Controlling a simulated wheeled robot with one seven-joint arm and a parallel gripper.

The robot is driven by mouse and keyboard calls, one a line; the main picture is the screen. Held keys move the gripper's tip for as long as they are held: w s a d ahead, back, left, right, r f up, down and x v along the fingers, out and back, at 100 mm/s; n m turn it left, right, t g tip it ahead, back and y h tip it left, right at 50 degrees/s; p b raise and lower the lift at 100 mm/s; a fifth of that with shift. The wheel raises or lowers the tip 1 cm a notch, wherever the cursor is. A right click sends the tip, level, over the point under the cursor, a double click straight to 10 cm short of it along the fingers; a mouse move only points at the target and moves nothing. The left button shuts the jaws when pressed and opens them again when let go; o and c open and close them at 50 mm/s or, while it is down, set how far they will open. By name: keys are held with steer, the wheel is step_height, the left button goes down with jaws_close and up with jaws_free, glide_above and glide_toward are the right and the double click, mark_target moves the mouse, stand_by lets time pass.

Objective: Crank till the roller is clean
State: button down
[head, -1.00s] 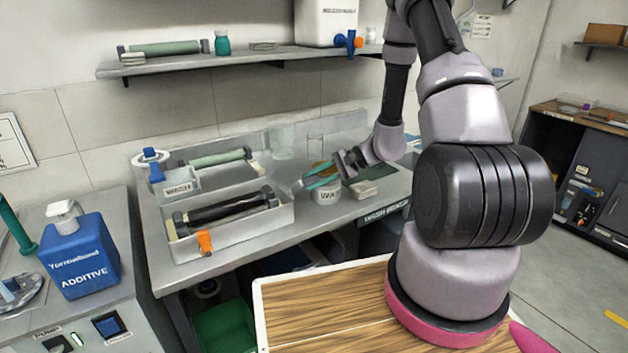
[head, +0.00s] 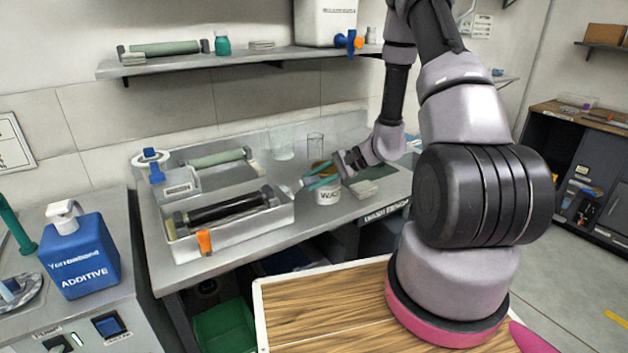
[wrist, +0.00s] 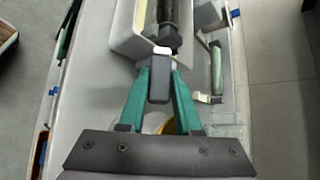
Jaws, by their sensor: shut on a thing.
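The black-coated roller (head: 228,209) lies in a grey wash tray (head: 232,240) on the bench. Its dark end also shows at the top of the wrist view (wrist: 166,20). My gripper (head: 306,184), with teal fingers, is just outside the tray's right end. In the wrist view my gripper (wrist: 160,76) is shut on a dark grey crank handle (wrist: 160,84), with a pale piece at its far end beside the tray wall. The handle's link to the roller is not clear. The roller looks dark along its visible length.
A lettered jar (head: 327,195) stands under and behind my fingers. An orange clip or tap (head: 205,242) is on the tray's front wall. A pale green roller (head: 217,158) lies behind the tray. A blue additive jug (head: 82,257) stands at left.

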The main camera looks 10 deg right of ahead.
steer(key=shift+w+a+r+m+g+h, duration=0.2)
steer(key=shift+w+r+m+g+h, duration=0.15)
steer(key=shift+w+r+g, duration=0.2)
steer(key=shift+w+a+r+m+g+h, duration=0.15)
steer(key=shift+w+r+m+g+h, duration=0.2)
steer(key=shift+w+g, duration=0.3)
steer(key=w+a+f+m+g+h, duration=0.1)
steer(key=w+a+m+g+h, duration=0.1)
steer(key=w+g, duration=0.5)
steer(key=shift+w+a+m+g, duration=0.3)
steer(key=shift+w+a+m, duration=0.3)
steer(key=shift+w+m, duration=0.8)
steer(key=shift+w+f, duration=0.1)
steer(key=shift+w, duration=0.1)
steer(key=c, duration=0.6)
jaws_free()
